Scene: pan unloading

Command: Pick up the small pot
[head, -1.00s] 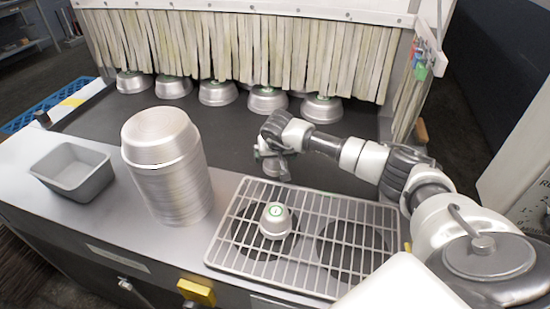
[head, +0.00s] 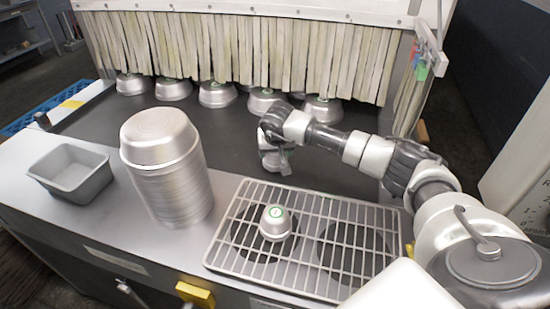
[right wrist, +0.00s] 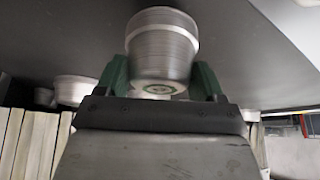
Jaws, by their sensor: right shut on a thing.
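My right gripper (head: 276,160) is over the dark surface just behind the grate. In the right wrist view its two green fingers (right wrist: 160,82) stand on either side of a small silver pot (right wrist: 162,45) and are shut on it. The pot has a wide rim on the far side and a green ring on the end near my palm. In the head view the arm and gripper mostly hide this pot. Another small pot (head: 275,223), silver with a green-ringed top, sits upside down on the wire grate (head: 308,197). My left gripper is not in view.
A tall stack of silver pans (head: 168,180) stands left of the grate. A grey loaf pan (head: 72,172) is at the far left. Several upturned pots, one of them a silver pot (head: 217,95), line the strip curtain (head: 240,45). The dark surface between is mostly clear.

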